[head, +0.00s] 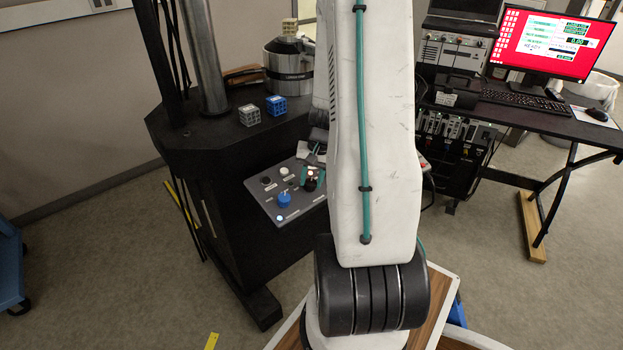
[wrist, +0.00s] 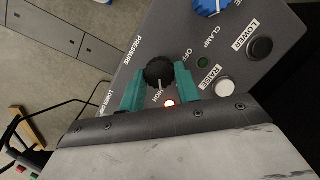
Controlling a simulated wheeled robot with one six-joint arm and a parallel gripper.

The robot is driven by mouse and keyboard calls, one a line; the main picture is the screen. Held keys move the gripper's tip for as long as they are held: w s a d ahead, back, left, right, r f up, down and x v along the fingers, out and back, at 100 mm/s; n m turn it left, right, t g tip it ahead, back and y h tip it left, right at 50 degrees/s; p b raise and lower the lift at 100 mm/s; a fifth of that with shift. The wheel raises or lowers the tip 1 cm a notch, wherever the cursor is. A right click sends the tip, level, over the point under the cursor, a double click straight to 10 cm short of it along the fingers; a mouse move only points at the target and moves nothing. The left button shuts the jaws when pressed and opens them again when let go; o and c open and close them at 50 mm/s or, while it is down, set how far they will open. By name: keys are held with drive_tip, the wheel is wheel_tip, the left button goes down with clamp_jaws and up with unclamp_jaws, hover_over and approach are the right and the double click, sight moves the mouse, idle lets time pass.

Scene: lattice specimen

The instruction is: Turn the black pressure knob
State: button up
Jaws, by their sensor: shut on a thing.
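The black pressure knob (wrist: 158,74) is on the grey control panel (wrist: 200,60), beside the printed word PRESSURE. My gripper (wrist: 160,88) has its two teal fingers on either side of the knob and is shut on it. The knob's white pointer line faces the printed word HIGH. In the head view, my gripper (head: 312,178) is at the right part of the panel, and the knob (head: 310,185) shows only partly between the teal fingers.
On the panel are a blue clamp knob (head: 284,200), a white raise button (wrist: 225,89) and a black lower button (wrist: 260,48). Grey and blue lattice cubes (head: 249,115) (head: 276,105) stand on the black machine table (head: 190,135). A desk with a red-screened monitor (head: 548,45) is at right.

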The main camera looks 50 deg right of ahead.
drive_tip(key=o, duration=1)
drive_tip(key=shift+r, duration=0.1)
drive_tip(key=r, duration=0.5)
drive_tip(key=s+d+r, duration=0.1)
drive_tip(key=r, duration=0.1)
drive_tip(key=shift+d+r, duration=0.1)
drive_tip(key=shift+r, duration=0.15)
